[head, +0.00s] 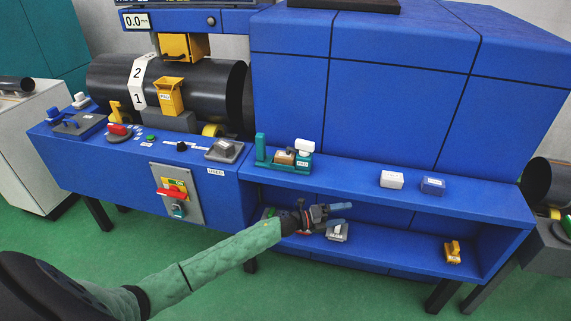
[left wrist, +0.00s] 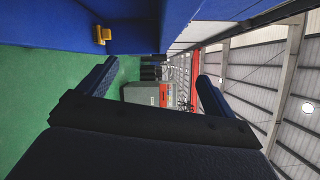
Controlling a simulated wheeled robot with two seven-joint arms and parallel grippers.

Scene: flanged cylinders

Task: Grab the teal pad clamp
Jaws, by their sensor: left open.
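The teal pad clamp (head: 272,157) stands on the blue upper ledge in the head view, with a teal post at its left and white and tan parts on it. My left gripper (head: 340,209) is open and empty. It is below and to the right of the clamp, in front of the lower shelf, apart from the clamp. In the left wrist view my open gripper (left wrist: 157,70) has nothing between its fingers, and the clamp does not show there.
A white box (head: 391,180) and a blue box (head: 432,186) sit on the ledge. The lower shelf holds a grey labelled block (head: 337,232) close to my gripper and a yellow clamp (head: 453,252), probably the yellow piece (left wrist: 101,35) in the wrist view. The ledge front overhangs the shelf.

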